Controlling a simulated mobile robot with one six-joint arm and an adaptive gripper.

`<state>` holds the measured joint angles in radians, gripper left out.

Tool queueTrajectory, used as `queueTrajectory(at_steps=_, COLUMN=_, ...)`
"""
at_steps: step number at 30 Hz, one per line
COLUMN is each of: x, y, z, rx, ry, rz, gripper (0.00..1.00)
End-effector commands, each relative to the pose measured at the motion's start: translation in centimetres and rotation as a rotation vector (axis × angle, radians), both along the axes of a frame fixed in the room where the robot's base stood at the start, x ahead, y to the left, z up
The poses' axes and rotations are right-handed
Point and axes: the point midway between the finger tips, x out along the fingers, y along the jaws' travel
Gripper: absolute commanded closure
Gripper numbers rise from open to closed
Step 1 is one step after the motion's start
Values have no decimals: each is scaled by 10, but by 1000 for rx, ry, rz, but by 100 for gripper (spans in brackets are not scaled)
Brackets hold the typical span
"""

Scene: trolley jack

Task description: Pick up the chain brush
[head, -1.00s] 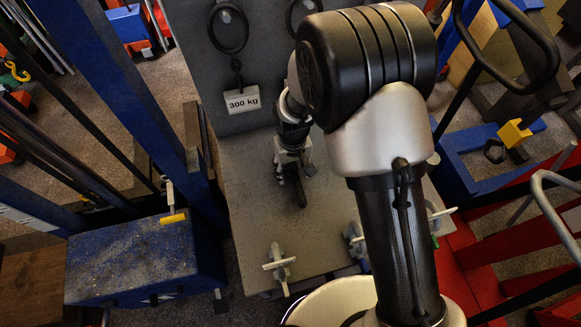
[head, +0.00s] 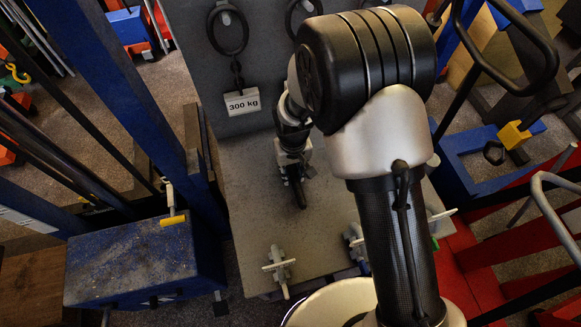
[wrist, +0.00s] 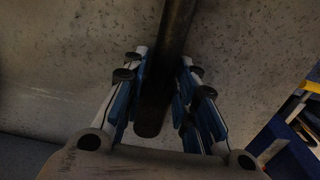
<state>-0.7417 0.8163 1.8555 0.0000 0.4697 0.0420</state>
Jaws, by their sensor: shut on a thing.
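The chain brush (head: 298,190) shows in the head view as a dark, narrow, elongated thing at the grey panel below the 300 kg label. In the wrist view its dark handle (wrist: 174,35) runs from the top edge down between the fingers. My gripper (head: 291,158) is shut on the brush; in the wrist view the blue-padded fingers (wrist: 158,85) stand on both sides of it. The finger contact and the bristles are too dark to make out, and I cannot tell whether the brush touches the surface.
Light clamp-like fittings (head: 279,267) stand near the panel's front edge. A blue box (head: 145,262) and blue post (head: 125,95) are at left, red and blue frames (head: 470,160) at right. Bare panel surrounds the brush.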

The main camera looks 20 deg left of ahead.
Motion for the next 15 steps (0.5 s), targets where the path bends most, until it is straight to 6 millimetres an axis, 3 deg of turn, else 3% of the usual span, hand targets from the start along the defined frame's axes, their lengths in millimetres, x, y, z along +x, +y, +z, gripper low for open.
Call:
queueTrajectory(at_steps=10, x=0, y=0, z=3, rx=1, ry=-1, rz=0, gripper=100)
queueTrajectory(at_steps=15, x=1, y=1, z=17, rx=2, ry=-2, rz=0, gripper=100)
